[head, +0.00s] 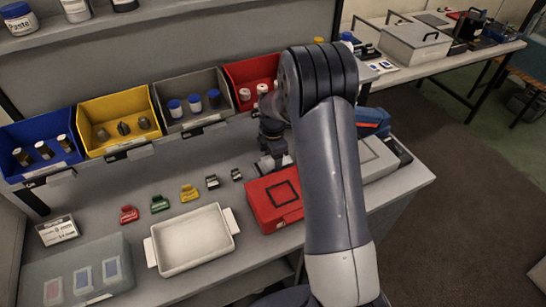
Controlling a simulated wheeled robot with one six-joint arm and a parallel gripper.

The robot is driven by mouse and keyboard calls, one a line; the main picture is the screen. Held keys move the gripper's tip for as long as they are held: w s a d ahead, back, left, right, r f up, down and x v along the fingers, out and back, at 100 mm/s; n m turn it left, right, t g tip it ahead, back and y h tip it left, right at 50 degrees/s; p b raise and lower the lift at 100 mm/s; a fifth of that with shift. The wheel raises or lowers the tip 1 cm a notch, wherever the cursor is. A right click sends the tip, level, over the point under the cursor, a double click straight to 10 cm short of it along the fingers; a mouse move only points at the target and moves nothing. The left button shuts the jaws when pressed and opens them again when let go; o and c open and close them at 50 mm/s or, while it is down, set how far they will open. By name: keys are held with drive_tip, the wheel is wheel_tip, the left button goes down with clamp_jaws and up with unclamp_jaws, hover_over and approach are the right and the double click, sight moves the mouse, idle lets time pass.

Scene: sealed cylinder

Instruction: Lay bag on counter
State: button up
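My arm reaches over the counter (110,198) from the front, and my gripper (272,152) points down near the back of the counter, in front of the grey and red bins. The gripper is small and dark here and partly behind my arm. Its fingers cannot be made out, so I cannot tell if it is open or shut. A pale, flat thing (282,162) lies or hangs just below it. I cannot tell whether this is the bag or whether the gripper touches it. No other thing is clearly a bag.
A red case (262,211), a white tray (193,241) and several small coloured clips stand on the counter. Blue (22,138), yellow (118,105), grey (186,82) and red (243,73) bins line the back. A blue and red thing (371,120) is right of my arm.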

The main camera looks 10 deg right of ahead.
drive_tip(key=o, duration=0.4)
drive_tip(key=shift+r, duration=0.1)
wheel_tip(320, 180, up, 12)
drive_tip(key=b, duration=0.1)
drive_tip(key=shift+b, duration=0.35)
